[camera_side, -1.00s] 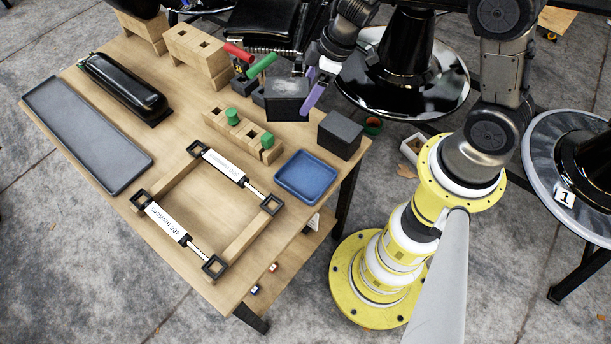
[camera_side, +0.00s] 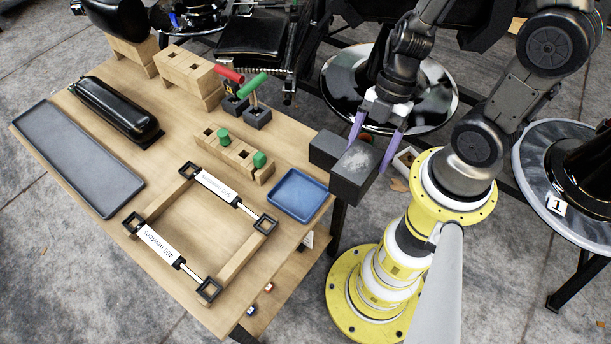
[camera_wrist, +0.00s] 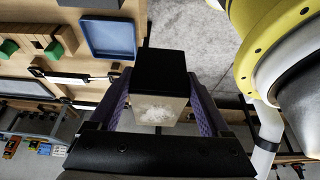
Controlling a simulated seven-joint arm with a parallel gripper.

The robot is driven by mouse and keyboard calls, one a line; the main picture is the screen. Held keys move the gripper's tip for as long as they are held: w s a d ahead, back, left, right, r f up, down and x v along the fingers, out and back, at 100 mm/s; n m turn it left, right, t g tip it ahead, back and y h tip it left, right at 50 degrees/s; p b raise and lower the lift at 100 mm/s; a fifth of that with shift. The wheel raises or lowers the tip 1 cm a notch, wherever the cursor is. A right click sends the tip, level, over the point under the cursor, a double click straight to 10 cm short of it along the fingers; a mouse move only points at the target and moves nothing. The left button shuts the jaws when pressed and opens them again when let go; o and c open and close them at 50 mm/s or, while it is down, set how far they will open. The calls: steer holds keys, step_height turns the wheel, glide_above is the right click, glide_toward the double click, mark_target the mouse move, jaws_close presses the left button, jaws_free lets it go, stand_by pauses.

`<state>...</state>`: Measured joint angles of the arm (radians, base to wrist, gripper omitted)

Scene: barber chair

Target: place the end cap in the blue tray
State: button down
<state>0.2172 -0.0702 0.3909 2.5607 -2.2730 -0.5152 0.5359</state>
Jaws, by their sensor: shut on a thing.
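My gripper (camera_side: 367,156) is shut on a dark box-shaped piece, which I take to be the end cap (camera_side: 354,180). Its purple fingers stand on either side of it. The end cap has a pale, worn face, clear in the wrist view (camera_wrist: 160,108). It is held at the table's right end, overlapping a second dark block (camera_side: 324,147) in the side view; I cannot tell if they touch. The empty blue tray (camera_side: 298,196) lies flat on the table, left of and below the end cap in the side view. It also shows at upper left in the wrist view (camera_wrist: 108,37).
A wooden rack (camera_side: 240,155) with green pegs stands behind the tray. A frame with white labelled bars (camera_side: 215,187) lies left of the tray. Red and green handled tools (camera_side: 256,115) stand at the back. A long grey tray (camera_side: 78,160) is far left.

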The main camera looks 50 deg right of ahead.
steer(key=w+a+f, duration=0.1)
steer(key=w+f, duration=0.2)
steer(key=w, duration=0.1)
steer(key=w+a+f, duration=0.1)
steer(key=w+f, duration=0.2)
steer(key=w+a+f, duration=0.1)
steer(key=w+f, duration=0.2)
steer(key=w, duration=0.1)
steer(key=shift+w+a, duration=0.15)
steer(key=shift+w, duration=0.15)
steer(key=shift+w+f, duration=0.15)
steer(key=shift+f, duration=1.55)
steer(key=shift+f, duration=0.2)
jaws_free()
steer(key=shift+r, duration=0.1)
